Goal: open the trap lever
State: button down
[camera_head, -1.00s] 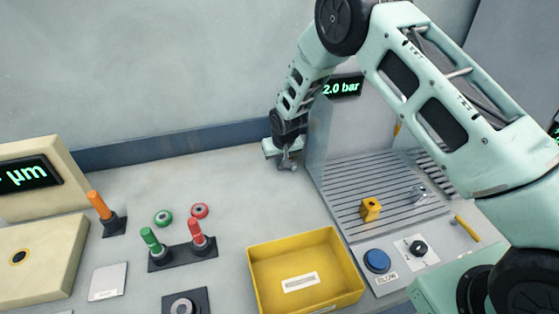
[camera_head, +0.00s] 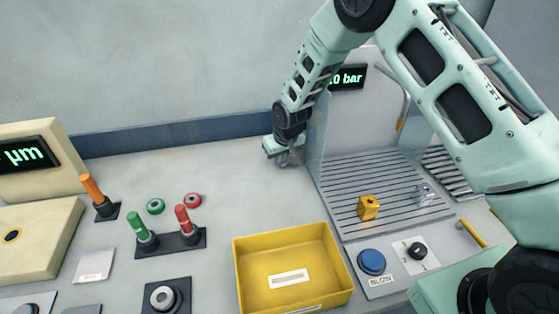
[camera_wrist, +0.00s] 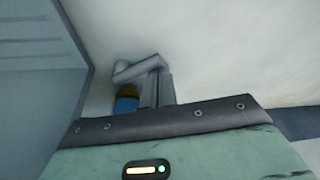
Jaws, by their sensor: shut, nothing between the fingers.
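My gripper (camera_head: 289,157) hangs low at the back of the bench, just left of the upright clear panel of the grooved station. It is shut and holds nothing. In the wrist view its grey fingers (camera_wrist: 145,85) are close to a small blue part with a gold band (camera_wrist: 127,97), partly hidden by them; I cannot tell if they touch. A yellow bar handle (camera_head: 472,233) lies at the station's right side.
The grooved plate (camera_head: 345,190) carries a yellow block (camera_head: 368,208) and a metal fitting. A blue button (camera_head: 371,262) and black knob (camera_head: 418,251) stand in front. A yellow tray (camera_head: 245,275) and green and red handles are left. The bench behind the tray is clear.

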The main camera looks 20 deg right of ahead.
jog(key=shift+s+d+b, duration=0.25)
jog(key=shift+s+b, duration=0.25)
jog(key=shift+b, duration=0.05)
jog(key=shift+s+d+b, duration=0.25)
jog(key=shift+s+b, duration=0.2)
jog(key=shift+b, duration=0.1)
jog(key=shift+s, duration=0.1)
notch_tip(320, 180, up, 10)
jog(key=b, duration=0.2)
dwell(0.5)
dwell(0.3)
